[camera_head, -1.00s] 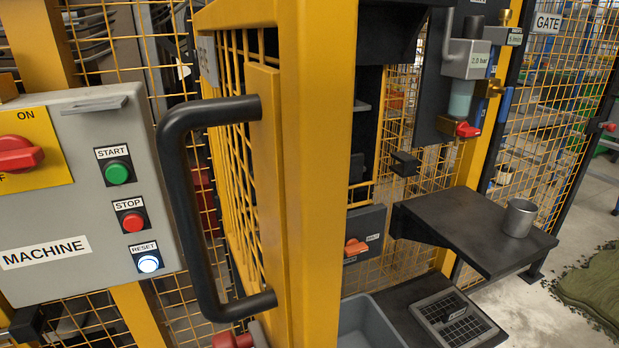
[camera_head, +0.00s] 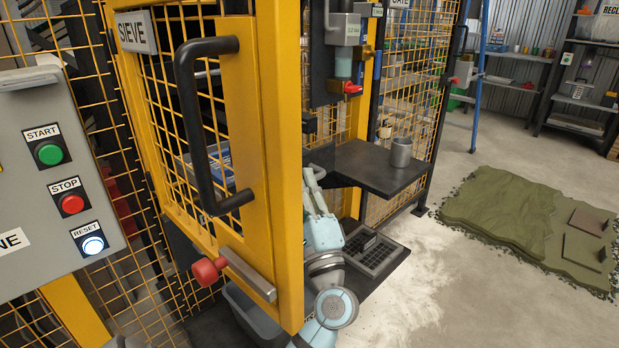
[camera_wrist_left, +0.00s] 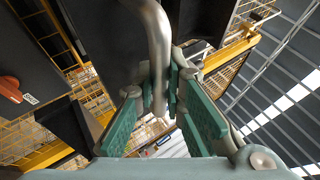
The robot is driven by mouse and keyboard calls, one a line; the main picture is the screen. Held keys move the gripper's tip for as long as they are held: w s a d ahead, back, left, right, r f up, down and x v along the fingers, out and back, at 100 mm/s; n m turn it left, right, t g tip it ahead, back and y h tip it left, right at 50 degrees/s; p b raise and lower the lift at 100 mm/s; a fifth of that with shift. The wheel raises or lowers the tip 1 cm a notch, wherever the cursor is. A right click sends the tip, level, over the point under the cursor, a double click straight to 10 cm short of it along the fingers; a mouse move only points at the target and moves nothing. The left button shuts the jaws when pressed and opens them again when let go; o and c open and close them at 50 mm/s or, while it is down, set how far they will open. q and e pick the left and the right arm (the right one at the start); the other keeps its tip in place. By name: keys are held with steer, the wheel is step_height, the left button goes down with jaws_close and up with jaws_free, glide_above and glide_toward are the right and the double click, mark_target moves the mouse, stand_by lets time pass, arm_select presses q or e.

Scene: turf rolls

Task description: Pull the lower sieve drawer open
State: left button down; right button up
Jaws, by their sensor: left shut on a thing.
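The yellow mesh sieve door (camera_head: 282,150) stands in front in the head view, with a SIEVE sign (camera_head: 136,32) and a black handle (camera_head: 190,130). Dark panels (camera_wrist_left: 100,35) lie beyond the bar. I cannot make out the drawer front or tell whether the drawer is open. My right gripper is not in view.
A grey bin (camera_head: 248,318) sits low behind the door. Turf (camera_head: 500,215) lies on the open floor at right.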

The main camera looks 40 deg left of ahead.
arm_select(q)
steer(key=shift+d, duration=0.35)
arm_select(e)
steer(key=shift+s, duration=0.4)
arm_select(q)
steer(key=shift+f, duration=0.1)
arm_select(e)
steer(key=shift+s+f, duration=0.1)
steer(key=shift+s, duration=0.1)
arm_select(q)
steer(key=c, duration=1.9)
jaws_free()
steer(key=shift+s, duration=0.1)
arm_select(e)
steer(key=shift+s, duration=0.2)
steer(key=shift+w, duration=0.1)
